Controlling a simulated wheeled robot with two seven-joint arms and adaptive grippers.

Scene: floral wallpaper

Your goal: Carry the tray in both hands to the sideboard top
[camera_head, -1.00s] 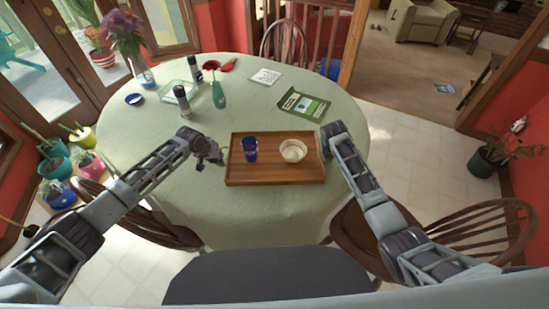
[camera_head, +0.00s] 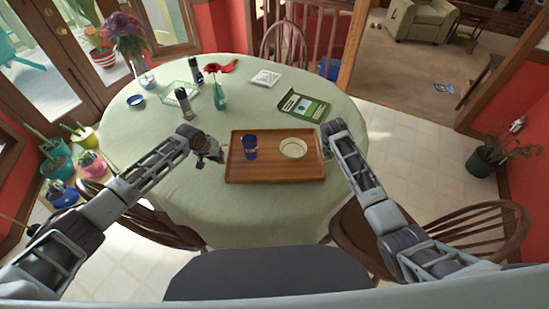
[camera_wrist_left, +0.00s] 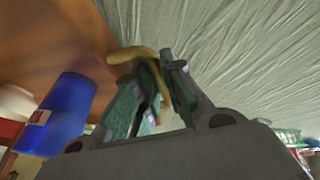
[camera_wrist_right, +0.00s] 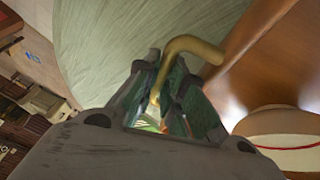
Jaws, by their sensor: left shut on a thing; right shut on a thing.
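The brown wooden tray (camera_head: 275,173) is over the near part of the round table, with a blue cup (camera_head: 250,146) and a cream bowl (camera_head: 293,148) standing on it. My left gripper (camera_head: 218,156) is at the tray's left side, and the left wrist view shows its fingers (camera_wrist_left: 155,95) shut on a brass handle (camera_wrist_left: 130,54). My right gripper (camera_head: 324,150) is at the tray's right side, and the right wrist view shows its fingers (camera_wrist_right: 168,95) shut on the other brass handle (camera_wrist_right: 190,46). The tray looks about level. I cannot tell its height above the cloth.
The table (camera_head: 140,150) has a green cloth. Wooden chairs (camera_head: 480,232) stand at the near side. Open floor (camera_head: 420,150) lies to the right.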

